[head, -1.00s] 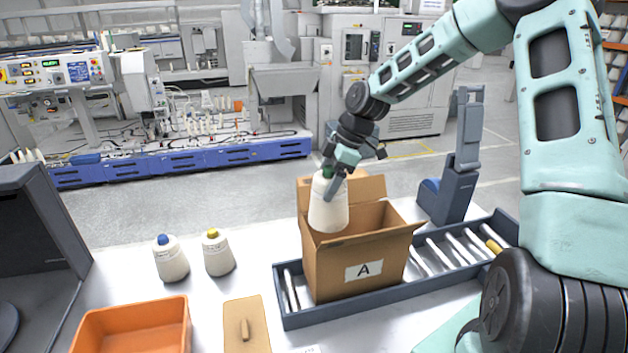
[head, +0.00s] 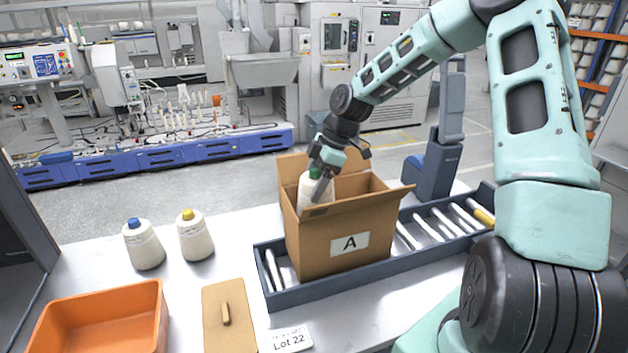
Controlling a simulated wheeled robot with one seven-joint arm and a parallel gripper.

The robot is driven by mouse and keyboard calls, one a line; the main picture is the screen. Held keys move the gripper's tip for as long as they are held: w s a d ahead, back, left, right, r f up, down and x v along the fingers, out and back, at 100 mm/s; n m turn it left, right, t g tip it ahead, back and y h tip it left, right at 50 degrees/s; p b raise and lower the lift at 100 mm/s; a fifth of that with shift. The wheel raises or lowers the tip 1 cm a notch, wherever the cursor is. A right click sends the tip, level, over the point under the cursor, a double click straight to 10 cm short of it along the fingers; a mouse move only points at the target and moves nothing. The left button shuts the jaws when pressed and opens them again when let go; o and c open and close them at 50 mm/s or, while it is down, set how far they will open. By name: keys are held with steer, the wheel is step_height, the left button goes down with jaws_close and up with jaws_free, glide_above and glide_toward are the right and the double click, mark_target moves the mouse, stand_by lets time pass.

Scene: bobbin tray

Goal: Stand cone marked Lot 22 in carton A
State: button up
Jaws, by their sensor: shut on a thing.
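A white yarn cone (head: 311,195) with a green top is upright, with its lower part inside the open carton A (head: 321,246) and hidden by the carton's front wall. My gripper (head: 323,170) is shut on the cone near its green top. No mark on the held cone can be read. The carton is brown, with a white label "A" on its front and its flaps open. A card reading "Lot 22" (head: 289,340) lies on the table at the front.
The carton stands in a grey roller conveyor (head: 274,303). A blue-topped cone (head: 144,247) and a yellow-topped cone (head: 195,238) stand left of it. An orange bin (head: 100,318) and a tan board with a peg (head: 229,318) are in front. A grey upright device (head: 436,150) stands behind the conveyor.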

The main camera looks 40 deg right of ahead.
step_height(320, 180, down, 12)
steer(key=b, duration=0.6)
steer(key=shift+f+b, duration=0.15)
steer(key=shift+b, duration=0.15)
steer(key=o, duration=1.6)
steer(key=b+v, duration=0.2)
steer(key=v, duration=1.5)
steer(key=shift+d, duration=0.1)
steer(key=shift+r, duration=0.25)
